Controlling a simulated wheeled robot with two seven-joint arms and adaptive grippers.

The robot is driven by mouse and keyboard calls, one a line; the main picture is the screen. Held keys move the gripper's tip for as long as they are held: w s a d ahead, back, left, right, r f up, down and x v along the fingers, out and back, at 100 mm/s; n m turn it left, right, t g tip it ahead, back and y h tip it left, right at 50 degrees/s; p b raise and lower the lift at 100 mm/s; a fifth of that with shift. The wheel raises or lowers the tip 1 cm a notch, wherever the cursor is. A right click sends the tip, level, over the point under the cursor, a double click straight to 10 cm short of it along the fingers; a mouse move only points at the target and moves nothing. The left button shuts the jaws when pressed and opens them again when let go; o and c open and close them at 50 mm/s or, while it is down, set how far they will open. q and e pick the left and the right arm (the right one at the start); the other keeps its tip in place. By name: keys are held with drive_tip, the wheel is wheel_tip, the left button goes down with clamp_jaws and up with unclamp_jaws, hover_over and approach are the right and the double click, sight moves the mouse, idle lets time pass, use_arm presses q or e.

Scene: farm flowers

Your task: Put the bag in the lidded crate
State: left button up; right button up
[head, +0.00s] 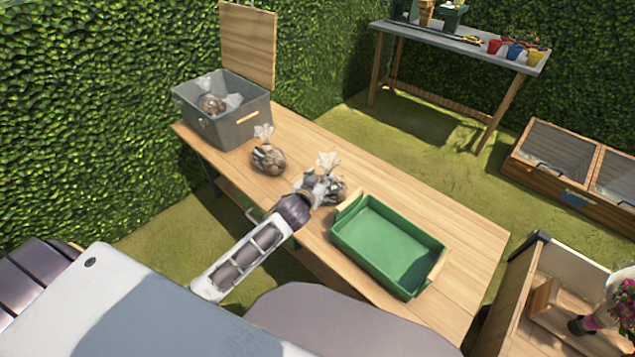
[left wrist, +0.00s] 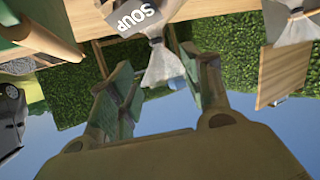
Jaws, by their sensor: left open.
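The lidded crate (head: 240,124) is a grey box at the far left end of the wooden table, its wooden lid (head: 248,45) standing open. Clear bags (head: 212,104) lie inside it. One tied clear bag with dark contents (head: 268,158) stands on the table near the crate. Another bag (head: 329,165) stands at my left gripper (head: 312,190), which partly hides it. In the left wrist view a bag labelled SOUP (left wrist: 140,14) has its gathered top between the open fingers of my left gripper (left wrist: 158,82); contact cannot be told. My right gripper is not seen.
A green tray (head: 390,242) with wooden handles sits on the table (head: 475,240), right of the gripper. A potting bench (head: 460,48), a cold frame (head: 580,160) and a hedge stand beyond.

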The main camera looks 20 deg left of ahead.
use_arm(q)
drive_tip(key=shift+v, duration=1.05)
